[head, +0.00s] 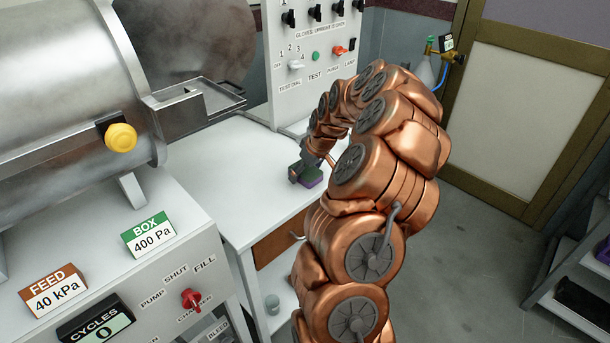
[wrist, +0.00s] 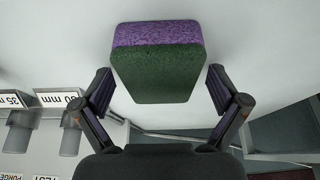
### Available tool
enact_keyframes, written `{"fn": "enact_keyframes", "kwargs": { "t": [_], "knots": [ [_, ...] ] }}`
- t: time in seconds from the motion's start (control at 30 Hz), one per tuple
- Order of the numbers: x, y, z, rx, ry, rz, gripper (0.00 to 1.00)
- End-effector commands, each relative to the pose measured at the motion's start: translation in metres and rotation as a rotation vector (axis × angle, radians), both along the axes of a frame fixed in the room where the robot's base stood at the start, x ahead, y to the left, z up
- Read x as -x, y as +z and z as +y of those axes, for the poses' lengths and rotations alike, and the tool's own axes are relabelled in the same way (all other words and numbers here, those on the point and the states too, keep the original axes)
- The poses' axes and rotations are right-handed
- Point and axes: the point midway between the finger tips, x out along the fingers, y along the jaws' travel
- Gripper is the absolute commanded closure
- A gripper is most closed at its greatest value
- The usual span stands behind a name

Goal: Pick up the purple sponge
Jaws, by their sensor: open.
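The purple sponge (head: 312,178) sits on the white worktop at its right part, partly hidden by my gripper (head: 303,170). In the wrist view the sponge (wrist: 155,36) shows a purple face and a larger dark green face. My gripper (wrist: 161,85) is open there, with one finger on each side of the sponge. A gap shows between each finger and the sponge, so it is not gripped.
The white worktop (head: 225,165) is mostly clear left of my gripper. A switch panel (head: 290,60) stands behind it. A metal chamber (head: 70,90) and control cabinet are at left. A drawer (head: 275,243) is below the worktop. A dark shelf (head: 580,290) stands at far right.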

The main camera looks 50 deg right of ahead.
Motion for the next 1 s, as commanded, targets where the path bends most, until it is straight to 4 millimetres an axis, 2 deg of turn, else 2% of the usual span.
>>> {"fn": "enact_keyframes", "kwargs": {
  "t": [0.4,0.8,1.0],
  "knots": [
    [0.0,-0.0009,0.0001,0.0,0.0,0.0,0.04],
    [0.0001,-0.0009,0.0001,0.0,0.0,0.0,0.45],
    [0.0001,-0.0009,0.0001,0.0,0.0,0.0,0.45]
  ]
}}
